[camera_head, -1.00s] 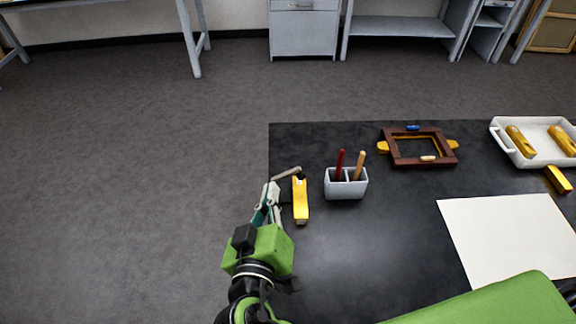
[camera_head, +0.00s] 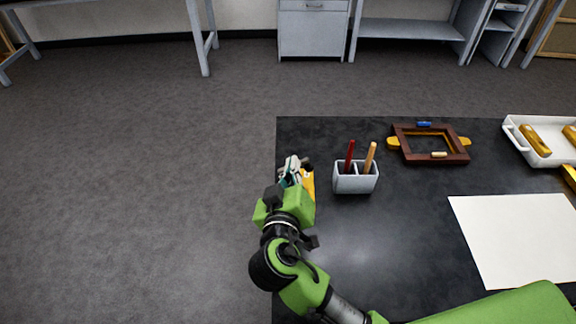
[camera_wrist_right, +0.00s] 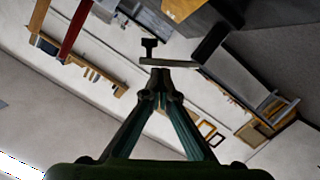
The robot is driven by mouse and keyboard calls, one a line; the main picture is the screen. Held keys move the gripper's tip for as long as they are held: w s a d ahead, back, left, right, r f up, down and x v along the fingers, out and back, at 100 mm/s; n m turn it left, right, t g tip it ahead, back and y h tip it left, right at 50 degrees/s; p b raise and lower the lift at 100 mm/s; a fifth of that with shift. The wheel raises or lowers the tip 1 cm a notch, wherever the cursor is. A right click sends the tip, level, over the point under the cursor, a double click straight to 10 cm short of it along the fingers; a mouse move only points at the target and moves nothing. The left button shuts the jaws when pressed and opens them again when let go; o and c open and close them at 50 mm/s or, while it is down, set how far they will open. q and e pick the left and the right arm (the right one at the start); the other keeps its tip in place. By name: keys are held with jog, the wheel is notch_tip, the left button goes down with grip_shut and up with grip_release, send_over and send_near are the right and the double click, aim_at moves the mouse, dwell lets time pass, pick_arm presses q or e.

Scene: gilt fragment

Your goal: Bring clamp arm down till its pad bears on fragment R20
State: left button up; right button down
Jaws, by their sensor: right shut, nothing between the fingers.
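A gilt fragment (camera_head: 309,183), probably R20, lies near the table's left edge in the head view, mostly hidden behind my right gripper. My right gripper (camera_head: 293,162) is shut and empty at the fragment's far end. In the right wrist view, a thin light bar, likely the clamp arm (camera_wrist_right: 176,66), crosses just beyond the closed fingertips (camera_wrist_right: 161,73). A dark T-shaped piece, possibly its pad (camera_wrist_right: 150,48), sits at one end, and a dark block (camera_wrist_right: 211,42) is near the other. I cannot tell whether the fingertips touch the bar, nor whether the pad meets the fragment. My left gripper is not in view.
A grey holder (camera_head: 355,184) with a red stick (camera_head: 350,156) and a wooden stick (camera_head: 370,157) stands just right of the fragment.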

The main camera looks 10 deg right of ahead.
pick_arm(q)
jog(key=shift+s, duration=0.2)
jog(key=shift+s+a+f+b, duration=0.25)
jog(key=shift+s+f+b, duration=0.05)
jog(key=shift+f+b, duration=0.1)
pick_arm(e)
jog(key=shift+d+f, duration=0.1)
